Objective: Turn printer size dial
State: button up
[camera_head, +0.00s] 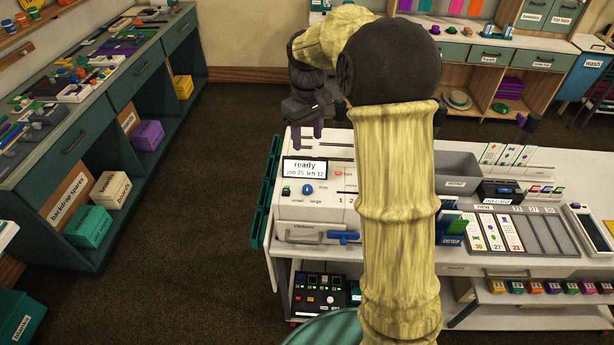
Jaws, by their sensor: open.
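The printer (320,211) is a white machine on the left end of the white counter. Its screen (304,168) reads "ready" with a job line below. A small blue knob (307,188) sits on its face below the screen, with small labels under it that seem to read "small" and "large"; which way it points is too small to tell. My gripper (307,134) has purple fingertips, points down and is open and empty. In the picture it appears over the printer's back edge, above the screen and apart from the knob. My arm hides the printer's right part.
A grey bin (457,172) and card slots (525,233) lie right of my arm. A cluttered bench (95,105) stands left. The floor between is clear.

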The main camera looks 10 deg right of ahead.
aim_at(307, 188)
jog(key=shift+f, duration=0.1)
notch_tip(307, 188, down, 17)
jog(key=p, duration=0.4)
jog(key=shift+f, duration=0.15)
dwell(0.4)
jog(key=c, duration=1)
